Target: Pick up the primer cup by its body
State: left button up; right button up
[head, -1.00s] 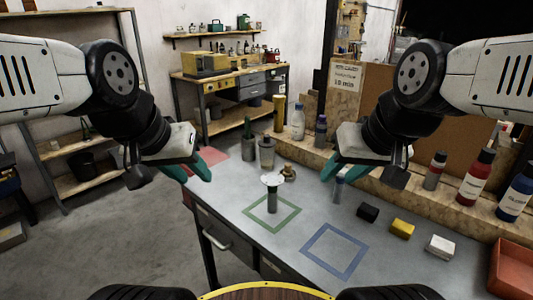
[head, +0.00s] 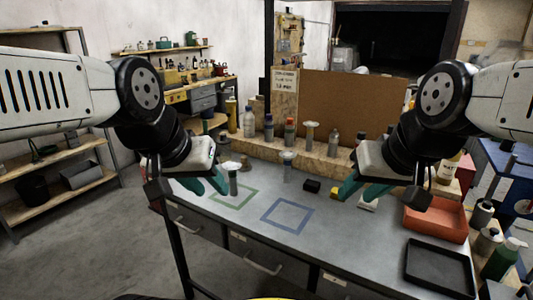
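A grey cup-like piece with a wide pale top (head: 232,180) stands upright at the back of the green square on the bench. A similar piece (head: 287,168) stands further right, behind the blue square. No label shows which is the primer cup. My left gripper (head: 206,184) is open and empty, with its teal fingers just left of the piece by the green square; I cannot tell the gap in depth. My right gripper (head: 362,190) is open, above the right of the bench near the small blocks, with nothing visible between its fingers.
Green (head: 233,207) and blue (head: 287,229) outlined squares mark the bench top. A black block (head: 312,186) lies behind the blue one. A red tray (head: 435,225) and a black tray (head: 440,268) sit at the right. Bottles line the wooden ledge (head: 330,162) behind. The front middle is clear.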

aim_at(225, 150)
jog(key=z, duration=2.3)
jog(key=k+j+z, duration=0.25)
jog(key=j, duration=0.3)
jog(key=k+j+z, duration=0.2)
jog(key=k+j, duration=0.15)
jog(key=k+j+z, duration=0.25)
jog(key=j, duration=0.3)
jog(key=k+j, duration=1.6)
